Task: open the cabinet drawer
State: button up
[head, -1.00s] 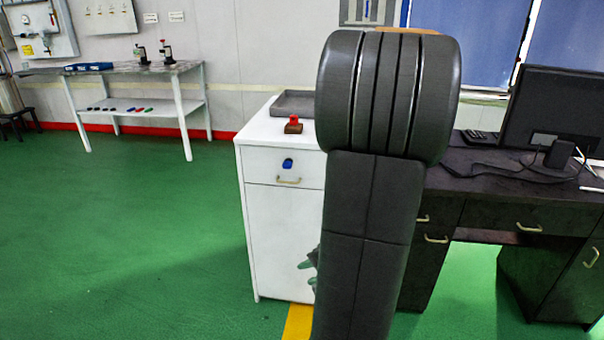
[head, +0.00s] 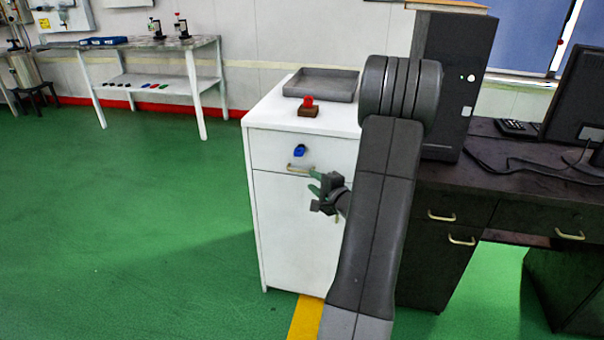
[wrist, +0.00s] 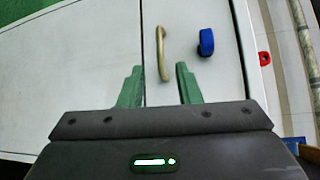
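The white cabinet (head: 300,235) stands at the middle of the head view. Its top drawer (head: 270,150) looks closed, with a pale brass bar handle (head: 300,170) below a blue knob-like part (head: 299,150). My gripper (head: 314,182) is at the handle, its green fingertips close to the handle's right end. In the wrist view the gripper (wrist: 159,70) is open. One end of the handle (wrist: 160,45) lies between the two fingers, with a gap on each side. The blue part (wrist: 206,42) is right of the handle. I cannot tell whether a finger touches the drawer front.
A grey tray (head: 322,84) and a red-topped brown block (head: 308,107) sit on the cabinet. A dark desk (head: 490,165) with a computer tower (head: 455,85) stands to the right. Green floor (head: 130,220) is clear on the left. A side table (head: 150,44) is at the back left.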

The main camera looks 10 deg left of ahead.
jog(key=x, duration=0.7)
jog(key=shift+w+a, duration=0.2)
jog(key=shift+a, duration=0.05)
grip_shut()
